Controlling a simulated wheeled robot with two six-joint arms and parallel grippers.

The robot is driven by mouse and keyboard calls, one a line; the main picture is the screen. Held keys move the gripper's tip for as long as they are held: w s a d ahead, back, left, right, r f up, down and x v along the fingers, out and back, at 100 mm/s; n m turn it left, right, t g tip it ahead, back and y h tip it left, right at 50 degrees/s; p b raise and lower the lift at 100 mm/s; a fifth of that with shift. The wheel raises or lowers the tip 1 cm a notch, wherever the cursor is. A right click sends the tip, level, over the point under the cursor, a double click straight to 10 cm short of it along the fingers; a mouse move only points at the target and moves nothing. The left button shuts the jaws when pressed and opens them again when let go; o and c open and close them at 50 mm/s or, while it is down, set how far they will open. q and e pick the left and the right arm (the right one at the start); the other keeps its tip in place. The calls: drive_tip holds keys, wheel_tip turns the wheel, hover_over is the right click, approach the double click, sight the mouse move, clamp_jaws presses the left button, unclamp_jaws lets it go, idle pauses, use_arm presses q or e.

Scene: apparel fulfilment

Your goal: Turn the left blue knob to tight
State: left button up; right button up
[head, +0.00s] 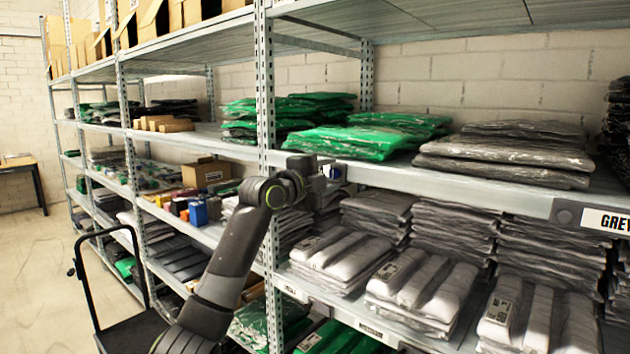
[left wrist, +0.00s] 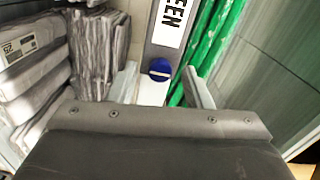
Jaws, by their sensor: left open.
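The left blue knob (left wrist: 160,70) is a small round knob with a pale line across its face. It sits on the shelf's front rail, beside a white label (left wrist: 173,22) whose visible letters read "EEN". My left gripper (left wrist: 160,80) is open, with one finger on each side of the knob and a visible gap to both. In the head view, a bit of the blue knob (head: 335,172) shows at the tip of my left arm, mostly hidden by the gripper. My right gripper is in neither view.
Green bagged garments (head: 345,142) and grey ones (head: 508,150) lie on the shelf just behind the rail. A "GREY" label (head: 606,221) is farther right. White and grey packs (head: 420,285) fill the shelf below. A steel upright (head: 265,90) stands close left of the gripper.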

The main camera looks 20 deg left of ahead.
use_arm(q)
drive_tip(key=b+v, duration=0.5)
drive_tip(key=v, duration=1.2)
drive_tip(key=shift+s, duration=0.15)
